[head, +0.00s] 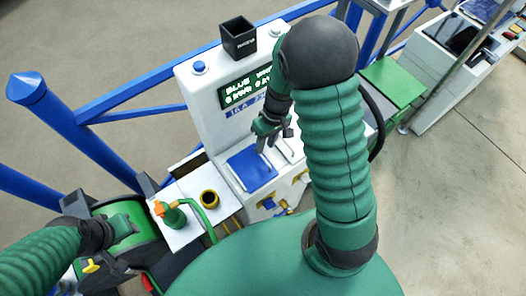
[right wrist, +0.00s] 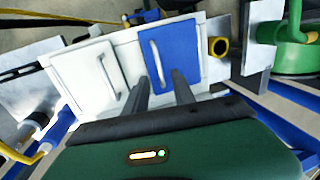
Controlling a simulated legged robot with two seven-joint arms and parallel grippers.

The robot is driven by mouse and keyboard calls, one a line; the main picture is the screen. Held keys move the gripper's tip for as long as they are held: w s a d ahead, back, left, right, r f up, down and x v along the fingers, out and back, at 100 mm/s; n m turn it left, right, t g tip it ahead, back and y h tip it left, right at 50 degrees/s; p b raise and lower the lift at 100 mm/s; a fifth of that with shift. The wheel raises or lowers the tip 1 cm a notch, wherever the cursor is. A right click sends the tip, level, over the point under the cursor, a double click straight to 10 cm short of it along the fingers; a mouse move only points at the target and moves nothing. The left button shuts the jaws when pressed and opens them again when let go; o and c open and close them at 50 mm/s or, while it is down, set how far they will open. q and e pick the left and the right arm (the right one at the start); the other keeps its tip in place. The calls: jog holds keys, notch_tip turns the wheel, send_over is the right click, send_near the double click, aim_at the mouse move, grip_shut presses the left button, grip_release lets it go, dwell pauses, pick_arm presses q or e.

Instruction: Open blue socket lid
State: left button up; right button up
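The blue socket lid (head: 250,169) lies flat and looks closed on the white console's top. In the right wrist view the blue lid (right wrist: 182,58) has a pale bar handle (right wrist: 158,64) along one side. A white lid (right wrist: 103,75) with its own handle sits beside it. My right gripper (head: 272,146) is above the lids near the blue lid's edge.
The console (head: 207,100) has an upright panel with a lit display (head: 238,95), partly hidden by my right arm, and a black box (head: 238,38) on top. A green can (head: 173,215) and a yellow-rimmed cup (head: 209,199) stand at left. Blue rails (head: 150,88) run behind.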

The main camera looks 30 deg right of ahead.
aim_at(262, 156)
jog(key=f, duration=0.4)
jog(key=shift+a+f, duration=0.35)
jog(key=shift+f, duration=0.25)
grip_shut()
jog(key=shift+r, duration=0.1)
dwell(0.8)
